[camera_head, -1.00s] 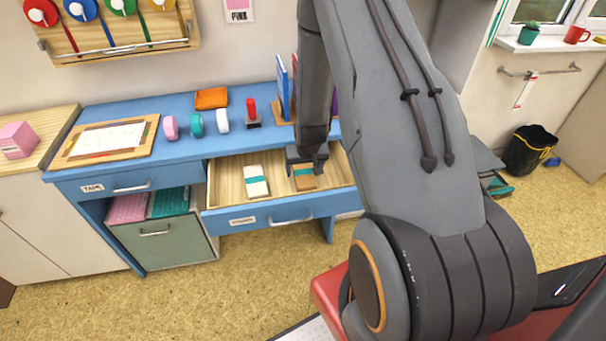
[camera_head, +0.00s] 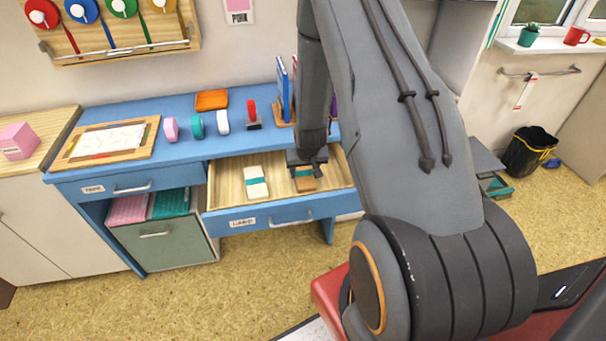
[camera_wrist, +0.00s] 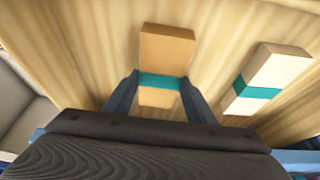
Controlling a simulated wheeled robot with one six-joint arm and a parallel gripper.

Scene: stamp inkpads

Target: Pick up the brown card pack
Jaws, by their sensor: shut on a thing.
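The brown card pack (camera_head: 305,183) with a teal band is in the open drawer (camera_head: 230,184) of the blue desk, partly hidden by my gripper in the head view. In the wrist view the brown card pack (camera_wrist: 167,48) lies between my two fingers, which press on its sides at the teal band. My gripper (camera_wrist: 160,90) is shut on it; it also shows in the head view (camera_head: 306,168). I cannot tell whether the pack is lifted off the drawer floor.
A white card pack (camera_head: 256,182) with a teal band lies left of the brown one in the drawer; it also shows in the wrist view (camera_wrist: 270,78). Tape rolls, a red stamp (camera_head: 252,113) and an orange tray (camera_head: 211,99) stand on the desktop above.

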